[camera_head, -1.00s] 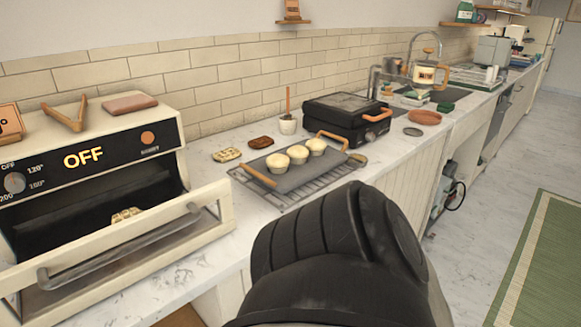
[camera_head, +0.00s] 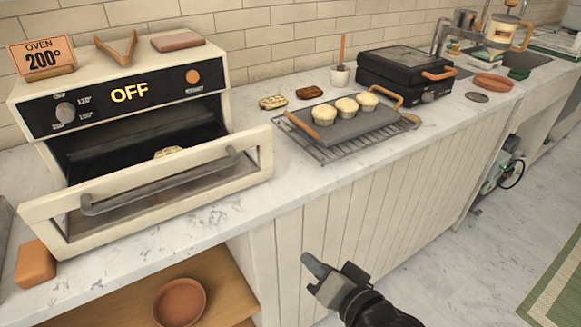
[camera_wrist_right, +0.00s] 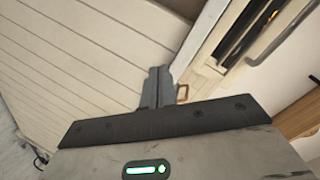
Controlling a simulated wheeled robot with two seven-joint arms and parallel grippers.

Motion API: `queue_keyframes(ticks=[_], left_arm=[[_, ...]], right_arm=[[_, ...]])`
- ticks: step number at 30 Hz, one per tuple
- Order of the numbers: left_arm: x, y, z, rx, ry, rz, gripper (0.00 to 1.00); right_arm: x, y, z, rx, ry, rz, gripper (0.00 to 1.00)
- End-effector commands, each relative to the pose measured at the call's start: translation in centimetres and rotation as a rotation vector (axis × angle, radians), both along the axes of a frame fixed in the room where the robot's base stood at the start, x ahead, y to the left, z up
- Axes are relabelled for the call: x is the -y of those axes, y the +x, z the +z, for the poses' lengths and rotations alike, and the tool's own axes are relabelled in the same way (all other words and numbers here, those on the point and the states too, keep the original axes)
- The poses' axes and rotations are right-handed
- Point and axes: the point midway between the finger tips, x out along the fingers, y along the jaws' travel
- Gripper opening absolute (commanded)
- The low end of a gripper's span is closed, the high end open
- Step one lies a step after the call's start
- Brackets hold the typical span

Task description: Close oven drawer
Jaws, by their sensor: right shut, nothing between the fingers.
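The cream oven (camera_head: 125,100) stands on the counter at the left of the head view, its display reading OFF. Its front door (camera_head: 160,190), with a grey bar handle (camera_head: 165,185), is tilted down and open. A pale food item (camera_head: 168,152) shows inside. My right gripper (camera_head: 312,268) is in front of the panelled cabinet, below the counter edge and to the right of the oven door. It is shut, empty and apart from the door. In the right wrist view its fingers (camera_wrist_right: 157,88) are together. My left gripper is not in view.
A tray with muffins (camera_head: 350,122) sits on a wire rack right of the oven. A black grill (camera_head: 405,70) stands beyond it. An orange block (camera_head: 36,264) lies by the door's left end. A bowl (camera_head: 180,302) sits on the shelf below.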

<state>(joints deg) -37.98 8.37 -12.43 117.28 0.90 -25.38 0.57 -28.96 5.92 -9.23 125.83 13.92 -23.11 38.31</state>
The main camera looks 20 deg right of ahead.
Motion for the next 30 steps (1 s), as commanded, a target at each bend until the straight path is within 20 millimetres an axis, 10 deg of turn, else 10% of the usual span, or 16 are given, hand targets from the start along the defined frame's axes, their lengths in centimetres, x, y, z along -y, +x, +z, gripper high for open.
queue_keyframes(ticks=[3,9,30], left_arm=[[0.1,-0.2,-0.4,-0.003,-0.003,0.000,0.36],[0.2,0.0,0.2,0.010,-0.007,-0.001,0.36],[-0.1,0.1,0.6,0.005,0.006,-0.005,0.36]], right_arm=[[0.4,2.0,5.5,0.055,0.364,-0.074,0.00],[0.7,3.2,10.0,0.080,0.688,-0.098,0.00],[-2.7,14.9,10.3,0.077,0.709,-0.099,0.00]])
